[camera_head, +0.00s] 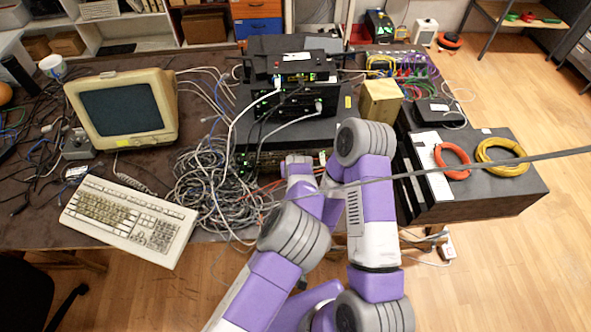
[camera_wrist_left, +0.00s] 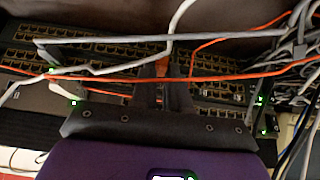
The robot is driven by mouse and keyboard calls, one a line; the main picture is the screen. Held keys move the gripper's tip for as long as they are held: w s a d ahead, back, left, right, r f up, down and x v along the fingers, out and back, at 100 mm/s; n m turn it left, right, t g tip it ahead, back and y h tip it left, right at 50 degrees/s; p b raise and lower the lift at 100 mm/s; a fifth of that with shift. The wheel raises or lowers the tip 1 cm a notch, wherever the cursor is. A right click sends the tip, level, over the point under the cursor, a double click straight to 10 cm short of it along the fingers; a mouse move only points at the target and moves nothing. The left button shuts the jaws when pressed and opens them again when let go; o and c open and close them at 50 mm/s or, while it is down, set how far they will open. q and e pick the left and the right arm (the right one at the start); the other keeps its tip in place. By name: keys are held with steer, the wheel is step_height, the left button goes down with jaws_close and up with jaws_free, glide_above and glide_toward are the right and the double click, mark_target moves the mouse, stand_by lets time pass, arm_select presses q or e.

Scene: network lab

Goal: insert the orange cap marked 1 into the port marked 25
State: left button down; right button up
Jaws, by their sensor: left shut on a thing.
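My left gripper (camera_wrist_left: 165,88) shows in the left wrist view, its dark fingers close together on a small orange piece, the orange cap (camera_wrist_left: 162,67). The mark on the cap is not legible. The fingers point at the rack switches (camera_wrist_left: 100,52), which have several rows of ports. The cap is close in front of the ports; I cannot tell whether it touches one. The port marked 25 cannot be made out. My right gripper is not in view.
Orange cables (camera_wrist_left: 240,78) and grey cables (camera_wrist_left: 100,40) cross around the fingers. A cable tangle (camera_head: 205,185), a keyboard (camera_head: 130,220) and a monitor (camera_head: 125,108) lie left. A cardboard box (camera_head: 380,101) and a black case with coiled red cable (camera_head: 453,161) stand right.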

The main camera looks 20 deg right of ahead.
arm_select(q)
steer(key=shift+w+d+b, duration=0.25)
steer(key=shift+w+b, duration=0.35)
steer(key=shift+w, duration=0.2)
stand_by(1.4)
steer(key=c, duration=1)
jaws_free()
steer(key=shift+c, duration=0.2)
steer(key=p+v, duration=0.1)
steer(key=v, duration=0.6)
steer(key=shift+s+r, duration=0.15)
steer(key=shift+r, duration=0.1)
steer(key=shift+s, duration=0.1)
